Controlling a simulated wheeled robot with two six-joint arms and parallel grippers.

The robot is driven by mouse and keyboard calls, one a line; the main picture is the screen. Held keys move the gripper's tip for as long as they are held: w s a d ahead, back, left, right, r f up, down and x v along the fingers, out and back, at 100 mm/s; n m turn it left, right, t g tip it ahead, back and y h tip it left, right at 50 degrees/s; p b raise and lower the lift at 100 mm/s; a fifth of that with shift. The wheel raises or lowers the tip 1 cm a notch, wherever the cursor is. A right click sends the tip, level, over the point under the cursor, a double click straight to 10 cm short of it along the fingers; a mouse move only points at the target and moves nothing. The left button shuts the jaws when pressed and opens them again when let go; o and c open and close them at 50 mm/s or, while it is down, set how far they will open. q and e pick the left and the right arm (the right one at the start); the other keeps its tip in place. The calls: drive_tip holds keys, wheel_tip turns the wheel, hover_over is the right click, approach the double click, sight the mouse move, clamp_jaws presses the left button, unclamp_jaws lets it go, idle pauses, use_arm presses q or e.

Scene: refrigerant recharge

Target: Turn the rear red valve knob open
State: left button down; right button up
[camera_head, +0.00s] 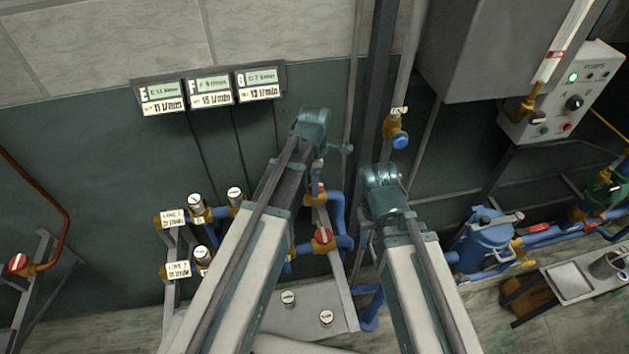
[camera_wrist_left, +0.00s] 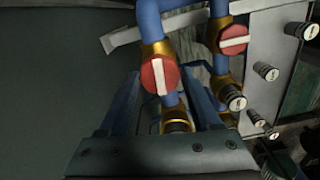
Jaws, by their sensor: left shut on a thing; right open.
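The rear red valve knob (camera_wrist_left: 160,75), a red disc with a white bar, sits on a brass fitting of a blue pipe. It lies between the fingers of my left gripper (camera_wrist_left: 162,88), which is shut on it. In the left wrist view the white bar is nearly upright. In the head view this knob (camera_head: 319,188) is mostly hidden by my left arm. The front red knob (camera_head: 323,235) is nearer the camera; in the left wrist view it (camera_wrist_left: 233,40) stands to the right, untouched. My right gripper (camera_head: 383,178) is open and apart from the knobs; its fingertips are hard to see.
Three flow displays (camera_head: 208,87) hang on the wall. A blue pump (camera_head: 487,238) and a control box (camera_head: 568,97) are at the right. A vertical post (camera_head: 378,80) rises between my arms.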

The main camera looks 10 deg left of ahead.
use_arm(q)
drive_tip(key=shift+c, duration=1)
unclamp_jaws()
drive_tip(key=shift+r, duration=0.15)
wheel_tip(320, 180, up, 7)
drive_tip(key=p, duration=0.7)
